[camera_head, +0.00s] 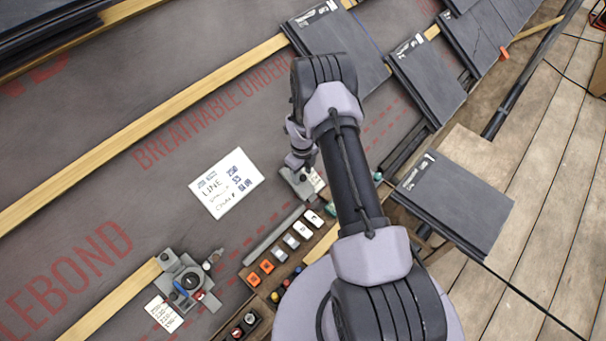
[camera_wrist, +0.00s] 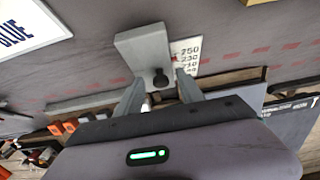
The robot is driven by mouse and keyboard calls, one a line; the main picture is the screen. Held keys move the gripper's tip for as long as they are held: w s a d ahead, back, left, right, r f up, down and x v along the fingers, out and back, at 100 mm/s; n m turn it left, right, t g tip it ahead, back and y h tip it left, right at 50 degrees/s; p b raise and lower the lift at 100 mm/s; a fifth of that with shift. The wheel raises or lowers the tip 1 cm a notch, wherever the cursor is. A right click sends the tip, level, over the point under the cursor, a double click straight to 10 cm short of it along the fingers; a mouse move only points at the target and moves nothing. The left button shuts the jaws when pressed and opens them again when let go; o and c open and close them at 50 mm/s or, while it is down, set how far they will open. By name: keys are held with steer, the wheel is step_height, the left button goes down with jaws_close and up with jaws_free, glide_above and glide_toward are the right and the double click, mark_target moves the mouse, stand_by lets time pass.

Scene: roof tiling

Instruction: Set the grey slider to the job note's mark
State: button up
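The grey slider (camera_wrist: 145,48) is a flat grey block with a dark round knob (camera_wrist: 160,79), in the upper middle of the wrist view. A white scale card (camera_wrist: 186,57) beside it reads 250, 230, 210 downward, with a small red mark at its left edge. In the head view the slider (camera_head: 296,183) is partly hidden by my arm. My gripper (camera_wrist: 160,88) is open, its two fingers apart on either side of the knob; I cannot tell whether they touch it. The white job note (camera_head: 226,183) lies left of the slider; its handwriting is too small to read surely.
A grey device with a dial (camera_head: 187,282) and a number card (camera_head: 164,314) sits lower left. A tray of orange and white blocks (camera_head: 253,280) lies below the slider. Dark tiles (camera_head: 455,203) lie right. The underlay around the note is clear.

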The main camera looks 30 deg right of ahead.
step_height(320, 180, up, 17)
steer(key=p, duration=0.5)
steer(key=shift+r, duration=0.2)
step_height(320, 180, up, 9)
steer(key=n+t, duration=0.1)
steer(key=n, duration=0.3)
glide_above(302, 176)
steer(key=a, duration=0.2)
steer(key=s+a+r+n+t, duration=0.1)
steer(key=s+a+r+n, duration=0.25)
steer(key=r, duration=0.45)
steer(key=s+a+r+n+t, duration=0.1)
steer(key=s+a+r+n, duration=0.2)
steer(key=r, duration=0.4)
steer(key=s+a+r+n+t, duration=0.1)
steer(key=s+a+r+n, duration=0.2)
steer(key=s+n, duration=0.2)
steer(key=s+a+r+n+t+y, duration=0.1)
steer(key=s+a+r+n, duration=0.1)
steer(key=s+n, duration=0.4)
steer(key=s+a+r+n+y+b, duration=0.1)
steer(key=s+a+r+n, duration=0.2)
steer(key=s+n, duration=0.3)
steer(key=shift+s+a+r+t, duration=0.4)
steer(key=shift+s+r, duration=0.3)
steer(key=shift+s, duration=0.4)
